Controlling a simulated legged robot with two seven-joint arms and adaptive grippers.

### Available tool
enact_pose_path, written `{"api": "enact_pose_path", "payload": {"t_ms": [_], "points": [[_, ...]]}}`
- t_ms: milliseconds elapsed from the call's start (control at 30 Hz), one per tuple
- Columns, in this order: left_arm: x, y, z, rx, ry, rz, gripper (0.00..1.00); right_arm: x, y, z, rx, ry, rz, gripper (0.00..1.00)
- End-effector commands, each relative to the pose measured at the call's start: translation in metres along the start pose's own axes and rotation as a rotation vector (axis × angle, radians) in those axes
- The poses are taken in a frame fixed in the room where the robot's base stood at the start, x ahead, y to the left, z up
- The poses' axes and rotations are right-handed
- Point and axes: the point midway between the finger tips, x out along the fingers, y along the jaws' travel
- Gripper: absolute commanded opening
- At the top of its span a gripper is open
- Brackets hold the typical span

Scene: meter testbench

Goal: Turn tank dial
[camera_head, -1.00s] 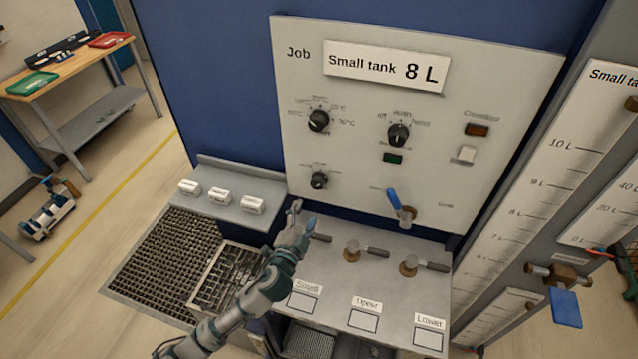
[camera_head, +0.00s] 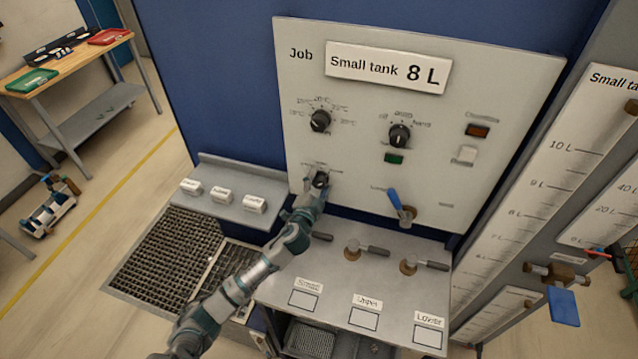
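A pale upright panel (camera_head: 470,75) carries three black dials. The small lower left dial (camera_head: 321,180) has a label above it too blurred to read. My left gripper (camera_head: 315,186) is at this dial, with its fingertips up against or around it. The gripper partly hides the dial, and I cannot tell whether the fingers press on it. The upper left dial (camera_head: 320,121) has temperature marks around it. The upper middle dial (camera_head: 399,135) sits above a green lamp (camera_head: 394,159). My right gripper is not in view.
A blue-handled lever (camera_head: 396,202) sticks out right of the lower dial. Below, a grey shelf (camera_head: 335,283) carries brown valves with handles, close under my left arm. A ledge (camera_head: 225,208) with three white labelled blocks is at the left. Tall gauge boards (camera_head: 545,185) stand at the right.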

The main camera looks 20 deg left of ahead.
Motion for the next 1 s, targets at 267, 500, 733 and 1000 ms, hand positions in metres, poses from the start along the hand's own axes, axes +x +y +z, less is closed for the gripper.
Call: {"api": "enact_pose_path", "payload": {"t_ms": [267,500,733,1000], "points": [[0.000,0.001,-0.001,0.001,0.000,0.000,0.08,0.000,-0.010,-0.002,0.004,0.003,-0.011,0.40],[0.000,0.001,-0.002,-0.021,0.001,0.000,0.08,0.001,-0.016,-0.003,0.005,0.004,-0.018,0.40],[0.000,0.002,-0.004,-0.129,0.004,0.000,0.08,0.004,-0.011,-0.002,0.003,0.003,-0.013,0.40],[0.000,0.002,-0.005,-0.360,0.005,0.000,0.08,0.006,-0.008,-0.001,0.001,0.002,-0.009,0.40]]}}
